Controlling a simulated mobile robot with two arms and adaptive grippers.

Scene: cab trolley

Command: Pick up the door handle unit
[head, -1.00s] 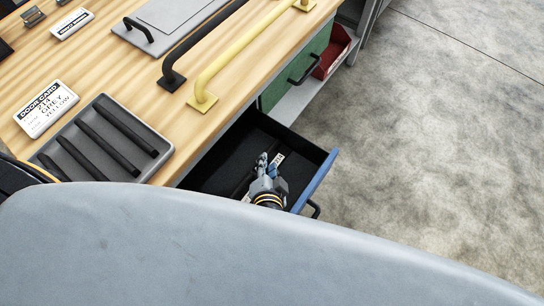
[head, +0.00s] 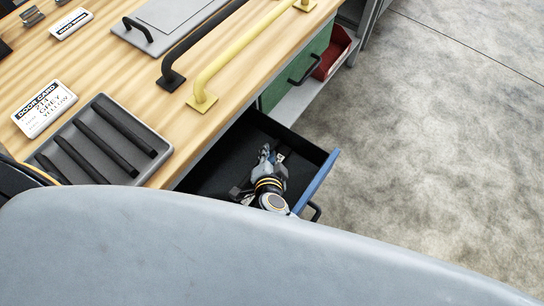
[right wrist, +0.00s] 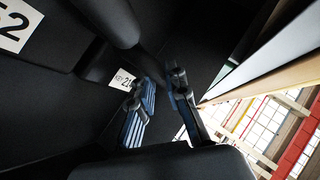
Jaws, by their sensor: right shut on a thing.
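My right gripper (head: 265,154) is down inside the open drawer with the blue front (head: 316,182). In the right wrist view its two ribbed fingers (right wrist: 163,100) are close together, shut on a black part that I take for the door handle unit (right wrist: 103,62). That part is dark against the dark drawer, so its outline and the exact grip are hard to tell. A small white label reading "21" shows beside the fingers. In the head view the gripper and wrist hide most of the part. My left gripper is not in view.
On the wooden bench lie a grey tray with black bars (head: 105,138), a door card (head: 44,108), a yellow handle (head: 228,58) and a black handle (head: 192,52). A green drawer (head: 290,78) and red bin (head: 333,55) are beyond. The floor at right is clear.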

